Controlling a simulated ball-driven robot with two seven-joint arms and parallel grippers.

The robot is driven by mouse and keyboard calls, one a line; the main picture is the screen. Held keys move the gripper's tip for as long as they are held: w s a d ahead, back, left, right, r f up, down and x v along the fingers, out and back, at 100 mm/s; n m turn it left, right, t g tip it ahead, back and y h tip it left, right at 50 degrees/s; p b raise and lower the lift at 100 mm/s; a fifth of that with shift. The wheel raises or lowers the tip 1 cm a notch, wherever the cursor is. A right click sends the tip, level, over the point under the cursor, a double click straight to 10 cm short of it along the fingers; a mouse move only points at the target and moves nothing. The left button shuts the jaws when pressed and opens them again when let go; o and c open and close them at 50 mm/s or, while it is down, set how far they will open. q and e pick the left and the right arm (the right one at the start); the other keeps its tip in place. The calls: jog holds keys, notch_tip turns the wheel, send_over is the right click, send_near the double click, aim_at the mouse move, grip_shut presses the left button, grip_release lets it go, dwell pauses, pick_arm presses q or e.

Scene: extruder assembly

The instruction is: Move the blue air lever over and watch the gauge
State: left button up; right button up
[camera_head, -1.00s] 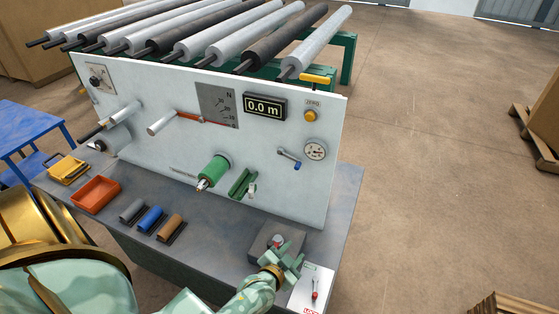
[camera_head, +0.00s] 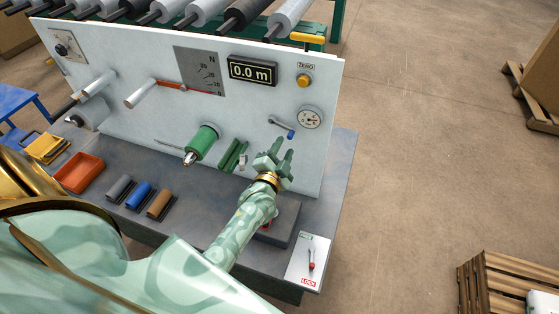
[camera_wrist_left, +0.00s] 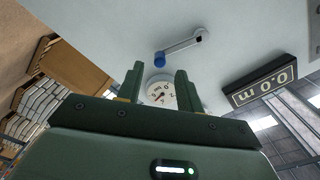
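The air lever is a grey arm with a blue tip (camera_head: 290,134) on the white panel, left of the round gauge (camera_head: 309,117). In the left wrist view the blue tip (camera_wrist_left: 159,59) hangs at the end of the grey lever (camera_wrist_left: 182,45), beyond the fingertips. The gauge (camera_wrist_left: 161,93) shows there between the fingers, with its needle visible but its reading too small to tell. My left gripper (camera_head: 273,154) is open and empty, just below the blue tip and apart from it in the head view; it also shows in the left wrist view (camera_wrist_left: 160,78). My right gripper is not in view.
A display reading 0.0 m (camera_head: 252,71) and a yellow button (camera_head: 303,81) sit on the panel (camera_head: 130,88). A green cylinder (camera_head: 203,141) and green bars (camera_head: 233,156) lie left of my gripper. A lock plate (camera_head: 309,262) with a red-tipped lever stands at the bench's front right.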

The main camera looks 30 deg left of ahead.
aim_at(289, 138)
pick_arm(q)
jog(key=b+x, duration=0.2)
jog(key=x, duration=0.2)
jog(key=shift+f, duration=0.15)
jog(key=shift+d+r, duration=0.1)
jog(key=shift+r, duration=0.2)
jog(key=shift+w, duration=0.1)
jog(key=c, duration=0.6)
jog(key=shift+c, duration=0.2)
